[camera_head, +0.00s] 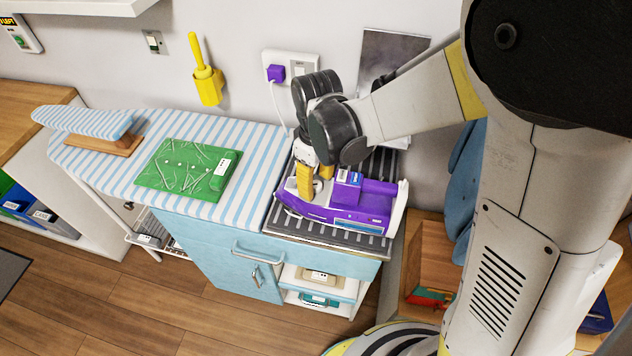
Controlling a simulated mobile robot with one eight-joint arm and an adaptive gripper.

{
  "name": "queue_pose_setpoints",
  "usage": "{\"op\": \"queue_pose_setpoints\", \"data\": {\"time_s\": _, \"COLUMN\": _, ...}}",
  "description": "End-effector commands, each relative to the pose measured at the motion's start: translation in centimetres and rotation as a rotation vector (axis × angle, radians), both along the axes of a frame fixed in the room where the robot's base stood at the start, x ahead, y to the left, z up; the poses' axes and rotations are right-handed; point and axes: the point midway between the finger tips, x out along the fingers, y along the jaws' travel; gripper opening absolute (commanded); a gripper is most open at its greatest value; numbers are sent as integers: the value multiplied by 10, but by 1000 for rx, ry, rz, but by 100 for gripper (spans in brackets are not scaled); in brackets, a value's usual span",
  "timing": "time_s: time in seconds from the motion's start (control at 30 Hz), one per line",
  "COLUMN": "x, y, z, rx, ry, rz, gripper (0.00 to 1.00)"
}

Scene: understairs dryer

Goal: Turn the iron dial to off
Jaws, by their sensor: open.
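A purple and white iron (350,208) stands on a dark ribbed rest at the right end of the striped ironing board. My gripper (316,181) points down over the left part of the iron. Its two yellow fingers are apart, with the near one low against or just above the iron's white body. I cannot tell whether they touch it. The iron's dial cannot be made out clearly; the fingers may hide it. A small blue and white piece (349,177) shows on top of the iron, just right of the fingers.
A socket with a purple plug (276,72) and a yellow wall-mounted holder (207,86) are behind. A blue cabinet (222,258) stands below.

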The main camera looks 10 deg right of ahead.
Motion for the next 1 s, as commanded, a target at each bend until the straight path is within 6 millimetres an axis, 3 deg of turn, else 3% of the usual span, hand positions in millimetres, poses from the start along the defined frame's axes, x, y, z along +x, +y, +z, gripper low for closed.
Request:
{"op": "queue_pose_setpoints", "data": {"time_s": 0.33, "x": 0, "y": 0, "z": -5, "rx": 0, "ry": 0, "rz": -1, "gripper": 48}}
{"op": "queue_pose_setpoints", "data": {"time_s": 0.37, "x": 0, "y": 0, "z": -5, "rx": 0, "ry": 0, "rz": -1, "gripper": 44}}
{"op": "queue_pose_setpoints", "data": {"time_s": 0.5, "x": 0, "y": 0, "z": -5, "rx": 0, "ry": 0, "rz": -1, "gripper": 1}}
{"op": "queue_pose_setpoints", "data": {"time_s": 1.0, "x": 0, "y": 0, "z": -5, "rx": 0, "ry": 0, "rz": 93, "gripper": 0}}
